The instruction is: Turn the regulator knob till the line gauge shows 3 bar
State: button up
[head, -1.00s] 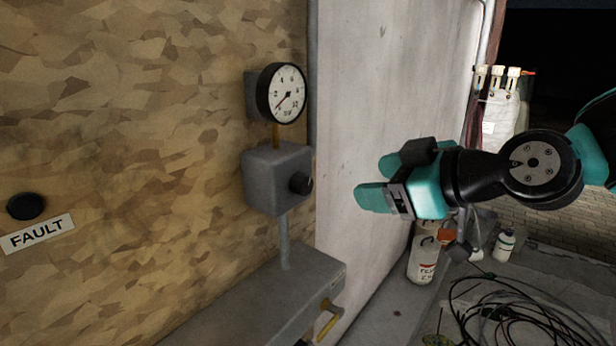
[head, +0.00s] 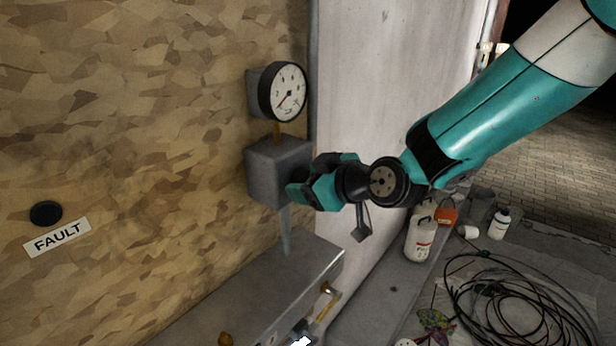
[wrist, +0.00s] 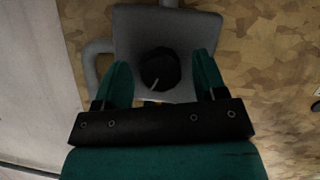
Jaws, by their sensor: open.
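The line gauge (head: 289,92) has a white dial and black rim, and hangs on the chipboard wall. Its red needle points to the lower left, near the low end of the scale; the exact reading is too small to tell. The grey regulator box (head: 272,172) is below it. The black regulator knob (wrist: 159,69), with a pale mark toward its lower side, is on the box face in the wrist view; in the head view my gripper hides it. My gripper (head: 299,186) is open, its teal fingers (wrist: 163,80) on either side of the knob, not visibly pressing it.
A pipe runs from the box down to a grey ledge (head: 262,280) with a yellow-handled valve (head: 325,305). A black button (head: 46,213) and a FAULT label (head: 57,236) are at left.

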jog(key=shift+c, duration=0.5)
jog(key=c, duration=0.8)
jog(key=shift+b, duration=0.35)
jog(key=shift+w+d+m+g+y+b, duration=0.1)
jog(key=shift+m+g+y+b, duration=0.65)
jog(key=shift+m+b, duration=0.6)
jog(key=shift+w+d+m+g+y+b, duration=0.1)
jog(key=shift+m+g+y+b, duration=0.65)
jog(key=shift+m, duration=1.05)
jog(key=shift+w+d+m+g+y+b, duration=0.1)
jog(key=shift+m+g+y+b, duration=0.6)
jog(key=shift+m+b, duration=0.7)
jog(key=shift+m, duration=0.35)
